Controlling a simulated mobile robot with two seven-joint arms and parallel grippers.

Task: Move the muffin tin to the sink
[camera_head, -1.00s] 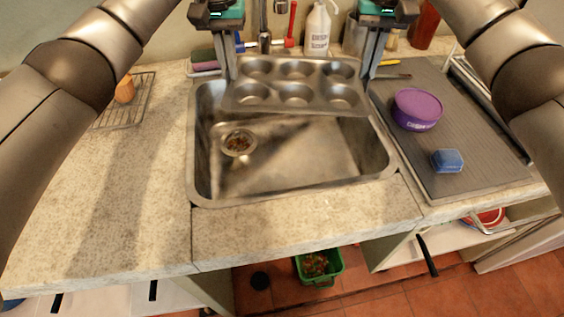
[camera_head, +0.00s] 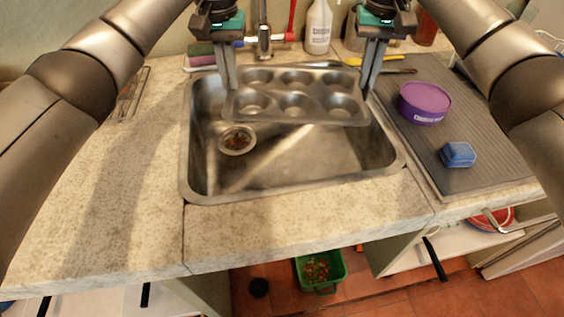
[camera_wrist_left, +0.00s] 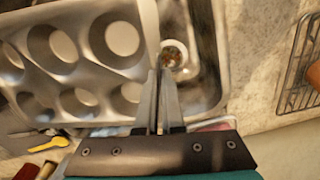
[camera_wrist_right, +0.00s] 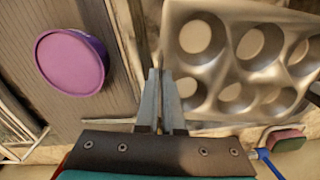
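The grey metal muffin tin (camera_head: 290,90), with several empty cups, is over the back part of the sink basin (camera_head: 300,175). It is roughly level; whether it touches the sink's bottom or walls is hard to tell. My left gripper (camera_head: 228,85) is shut on the tin's left rim, and my right gripper (camera_head: 371,86) is shut on its right rim. In the left wrist view, the tin (camera_wrist_left: 85,50) has its edge between the close-set fingers (camera_wrist_left: 160,75). In the right wrist view, the tin (camera_wrist_right: 245,60) likewise meets the fingertips (camera_wrist_right: 161,75).
A purple tub (camera_head: 424,102) and blue sponge (camera_head: 458,154) sit on the drainboard (camera_head: 470,120) right of the sink. A tap (camera_head: 264,38), white bottle (camera_head: 318,27) and other items line the back. A wire rack (camera_head: 131,95) is at left; the front counter is clear.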

